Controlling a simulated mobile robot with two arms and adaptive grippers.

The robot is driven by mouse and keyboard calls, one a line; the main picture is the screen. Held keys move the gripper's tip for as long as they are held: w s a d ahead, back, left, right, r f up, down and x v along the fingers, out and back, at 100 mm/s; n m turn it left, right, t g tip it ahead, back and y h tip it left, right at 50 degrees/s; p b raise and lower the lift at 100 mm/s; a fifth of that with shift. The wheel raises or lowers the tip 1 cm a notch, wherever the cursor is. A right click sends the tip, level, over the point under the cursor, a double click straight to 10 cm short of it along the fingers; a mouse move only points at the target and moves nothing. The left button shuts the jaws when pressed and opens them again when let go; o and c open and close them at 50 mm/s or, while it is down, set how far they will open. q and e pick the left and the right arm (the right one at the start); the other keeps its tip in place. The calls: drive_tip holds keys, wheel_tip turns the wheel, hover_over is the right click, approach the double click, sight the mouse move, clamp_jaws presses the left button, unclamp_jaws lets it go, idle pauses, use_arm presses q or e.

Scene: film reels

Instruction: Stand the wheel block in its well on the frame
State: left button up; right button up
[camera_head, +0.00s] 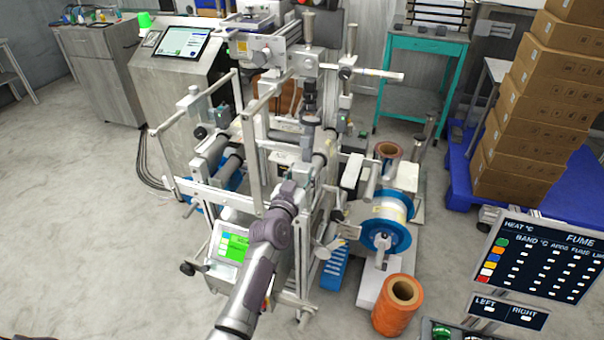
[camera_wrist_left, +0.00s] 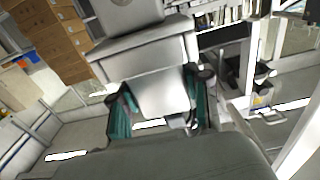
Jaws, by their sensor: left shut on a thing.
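The left wrist view shows a pale grey block (camera_wrist_left: 160,95), which I take to be the wheel block, between the two teal-padded fingers of my left gripper (camera_wrist_left: 158,112). The gripper is shut on it. The block widens beyond the fingers, and a darker grey rounded part (camera_wrist_left: 125,12) shows at the top edge. In the head view my left arm reaches up from the bottom to the front of the metal frame (camera_head: 270,170). The fingers and the block are too small and cluttered to make out there. I cannot tell which part of the frame is the well. My right gripper is not in view.
A screen with a green display (camera_head: 232,245) hangs left of my arm. Right of the frame are a blue-flanged reel (camera_head: 386,235) and an orange roll (camera_head: 397,305). Boxes (camera_head: 540,110) are stacked at the right. The floor at the left is clear.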

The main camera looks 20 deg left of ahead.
use_arm(q)
drive_tip(key=shift+f, duration=0.2)
drive_tip(key=o, duration=1.4)
drive_tip(key=shift+s, duration=0.1)
drive_tip(key=shift+c, duration=0.2)
drive_tip(key=shift+s+f, duration=0.15)
drive_tip(key=s, duration=1.1)
drive_tip(key=shift+s+a+r, duration=0.2)
drive_tip(key=shift+s, duration=0.2)
